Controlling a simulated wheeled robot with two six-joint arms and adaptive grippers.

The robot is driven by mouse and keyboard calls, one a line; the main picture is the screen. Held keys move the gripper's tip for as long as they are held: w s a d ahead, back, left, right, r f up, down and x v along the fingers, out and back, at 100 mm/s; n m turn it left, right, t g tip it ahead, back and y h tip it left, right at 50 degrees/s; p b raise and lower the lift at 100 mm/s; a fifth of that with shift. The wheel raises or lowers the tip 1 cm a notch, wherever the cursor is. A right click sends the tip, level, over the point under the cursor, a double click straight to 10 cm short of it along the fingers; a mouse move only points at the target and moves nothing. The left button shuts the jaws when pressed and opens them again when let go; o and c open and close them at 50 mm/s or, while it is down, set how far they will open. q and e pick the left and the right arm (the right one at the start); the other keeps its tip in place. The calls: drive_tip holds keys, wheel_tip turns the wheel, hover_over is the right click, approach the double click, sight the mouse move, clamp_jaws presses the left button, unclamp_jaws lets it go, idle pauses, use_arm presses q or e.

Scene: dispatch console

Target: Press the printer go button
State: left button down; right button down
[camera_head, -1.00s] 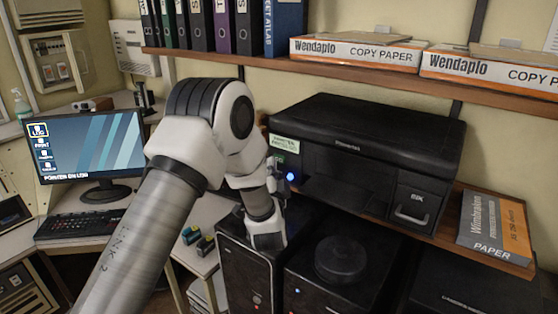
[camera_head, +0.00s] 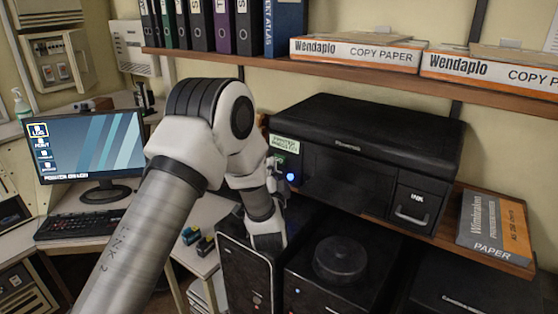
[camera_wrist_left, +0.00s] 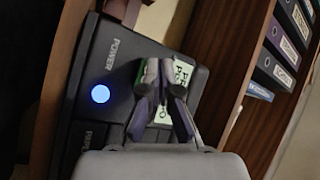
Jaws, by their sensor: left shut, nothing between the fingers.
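The black printer (camera_head: 375,135) stands on a wooden shelf, with a pale green label (camera_head: 285,145) at its left front. A round blue light (camera_head: 290,177) glows below the label. In the left wrist view, the glowing blue button (camera_wrist_left: 100,94) sits beside the word POWER. My left gripper (camera_head: 277,171) is shut and empty, close to the printer's left front panel. In the left wrist view, its fingers (camera_wrist_left: 161,90) cover part of the panel and the pale label (camera_wrist_left: 182,72). I cannot make out the go button or whether the fingertips touch the panel. My right gripper is out of view.
Black computer towers (camera_head: 247,265) stand below the printer, close under my left wrist. A paper box (camera_head: 492,228) lies right of the printer. An upper shelf (camera_head: 360,72) holds binders and copy paper boxes. A monitor (camera_head: 88,148) stands on the desk at the left.

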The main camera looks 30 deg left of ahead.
use_arm(q)
drive_tip(key=shift+w, duration=0.45)
